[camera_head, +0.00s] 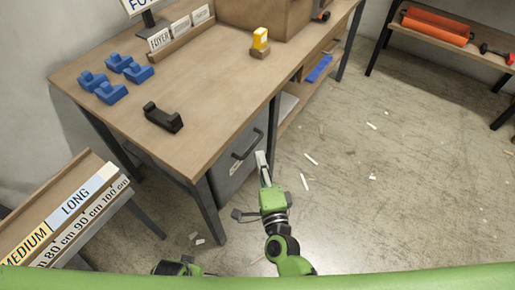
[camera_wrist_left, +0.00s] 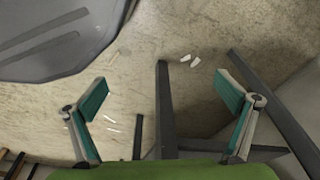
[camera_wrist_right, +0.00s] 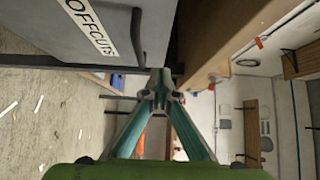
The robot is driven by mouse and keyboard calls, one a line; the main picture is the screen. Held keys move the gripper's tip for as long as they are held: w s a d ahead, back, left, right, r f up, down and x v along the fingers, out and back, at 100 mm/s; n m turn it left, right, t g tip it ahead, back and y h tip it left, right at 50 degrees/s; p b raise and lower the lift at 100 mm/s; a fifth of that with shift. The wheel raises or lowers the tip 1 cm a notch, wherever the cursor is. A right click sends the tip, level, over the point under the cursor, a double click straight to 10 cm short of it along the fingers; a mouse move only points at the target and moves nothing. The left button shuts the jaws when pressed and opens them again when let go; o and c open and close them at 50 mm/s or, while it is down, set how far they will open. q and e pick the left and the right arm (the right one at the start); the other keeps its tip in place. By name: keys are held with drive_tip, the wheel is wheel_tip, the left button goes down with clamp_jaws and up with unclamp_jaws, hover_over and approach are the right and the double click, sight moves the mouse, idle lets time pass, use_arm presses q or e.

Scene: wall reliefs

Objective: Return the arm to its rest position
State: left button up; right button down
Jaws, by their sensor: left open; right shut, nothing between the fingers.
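My right arm comes up from the bottom of the head view, and its gripper (camera_head: 262,160) is beside the drawer front below the workbench. In the right wrist view the right gripper (camera_wrist_right: 160,80) is shut with its fingertips together and nothing between them. The drawer (camera_wrist_right: 85,40), labelled OFFCUTS, and its dark handle (camera_wrist_right: 136,40) are close to the fingertips; I cannot tell whether they touch. In the left wrist view my left gripper (camera_wrist_left: 168,95) is open and empty above the floor. In the head view only a bit of my left arm shows at the bottom edge.
The workbench (camera_head: 205,100) carries blue blocks (camera_head: 110,92), a black holder (camera_head: 163,117) and a yellow item (camera_head: 260,40). A rack (camera_head: 62,215) with length labels stands at lower left. Scraps (camera_head: 310,158) lie on open floor. A shelf (camera_head: 460,40) is at upper right.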

drive_tip(key=s+d+f+n+g+p, duration=0.4)
drive_tip(key=s+f+n+p, duration=0.15)
drive_tip(key=s+f, duration=0.4)
drive_tip(key=s+d+f+n+g+p, duration=0.35)
drive_tip(key=s+f+n, duration=0.35)
drive_tip(key=f, duration=0.4)
use_arm(q)
drive_tip(key=s+a+f+p, duration=0.1)
drive_tip(key=s+p, duration=0.3)
drive_tip(key=s, duration=0.4)
drive_tip(key=s+a+f+g+p, duration=0.1)
drive_tip(key=s+a+p, duration=0.1)
drive_tip(key=s, duration=0.7)
drive_tip(key=shift+s+a+p, duration=0.2)
drive_tip(key=shift+a+p, duration=0.05)
drive_tip(key=shift+p, duration=0.6)
use_arm(e)
drive_tip(key=s+d+f+n+g+h, duration=0.1)
drive_tip(key=s+d+f+n+g, duration=0.1)
drive_tip(key=s+d, duration=0.3)
drive_tip(key=s+d+f+n+g+h, duration=0.1)
drive_tip(key=s+d+f+g, duration=0.3)
drive_tip(key=s, duration=0.8)
drive_tip(key=s+d+f+n+g+h, duration=0.1)
drive_tip(key=s+d+f+n+g, duration=0.1)
drive_tip(key=s+d, duration=0.4)
drive_tip(key=s+f+g, duration=0.1)
drive_tip(key=s, duration=0.2)
drive_tip(key=shift+s+n, duration=0.15)
drive_tip(key=shift+n, duration=0.2)
